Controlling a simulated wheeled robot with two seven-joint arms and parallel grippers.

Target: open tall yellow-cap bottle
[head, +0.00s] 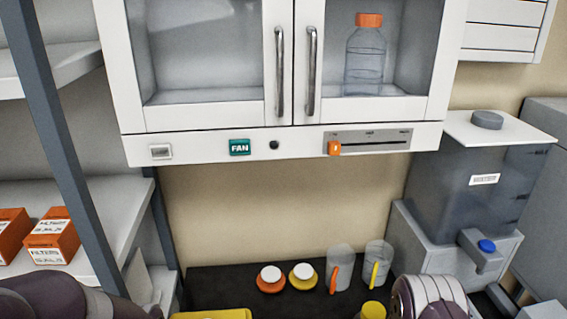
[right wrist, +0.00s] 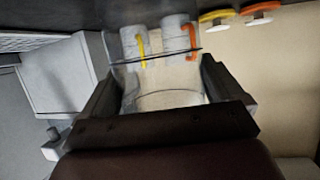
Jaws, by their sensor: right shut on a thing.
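A yellow cap (head: 373,310) shows at the bottom edge of the head view, just left of my right arm. The bottle under it is cut off there. In the right wrist view my right gripper (right wrist: 158,88) is shut on a clear, see-through vessel (right wrist: 165,100), which looks like the body of the tall bottle. Its cap does not show in that view, and I cannot tell its tilt. My left arm comes in at the lower left of the head view, but its gripper is out of frame.
Two clear beakers with orange (head: 338,268) and yellow (head: 377,264) handles stand on the dark bench (head: 225,287). Beside them are orange (head: 270,279) and yellow (head: 302,276) round pieces. A glass-door cabinet (head: 282,140) hangs above. A water tank (head: 465,190) stands right.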

